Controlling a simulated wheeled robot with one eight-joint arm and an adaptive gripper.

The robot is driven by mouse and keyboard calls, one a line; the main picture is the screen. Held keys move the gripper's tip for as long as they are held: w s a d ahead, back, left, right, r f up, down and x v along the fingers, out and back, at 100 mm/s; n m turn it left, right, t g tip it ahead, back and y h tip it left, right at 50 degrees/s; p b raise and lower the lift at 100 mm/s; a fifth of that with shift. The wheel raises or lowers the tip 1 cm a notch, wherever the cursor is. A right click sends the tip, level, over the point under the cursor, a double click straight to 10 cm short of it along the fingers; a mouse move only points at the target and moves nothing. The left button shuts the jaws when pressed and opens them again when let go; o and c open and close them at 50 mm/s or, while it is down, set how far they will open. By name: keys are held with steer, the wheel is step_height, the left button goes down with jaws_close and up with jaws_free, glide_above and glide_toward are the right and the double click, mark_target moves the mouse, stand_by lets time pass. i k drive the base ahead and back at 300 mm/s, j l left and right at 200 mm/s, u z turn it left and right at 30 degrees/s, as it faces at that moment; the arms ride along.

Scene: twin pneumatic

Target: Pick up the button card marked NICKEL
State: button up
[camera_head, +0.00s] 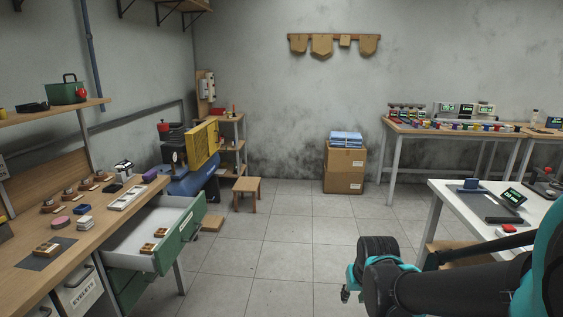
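I cannot make out a card marked NICKEL; any lettering on the small items is too small to read. Small brown and white items (148,248) lie in the open green-fronted drawer (184,238) at the left. A similar brown and white item (47,249) lies on a dark mat on the wooden workbench (92,232) above it. My arm reaches in from the lower right over the floor. Only a little of my gripper (346,293) shows at the arm's end, well to the right of the drawer, and its fingers cannot be made out.
A white table (455,203) stands at the right, near my arm. Cardboard boxes (344,168), a small wooden stool (247,192) and a blue compressor (190,184) with a yellow guard stand further back. The open drawer juts into the aisle. The tiled floor (285,240) in the middle is clear.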

mark_target(47, 249)
steer(key=u, duration=1.95)
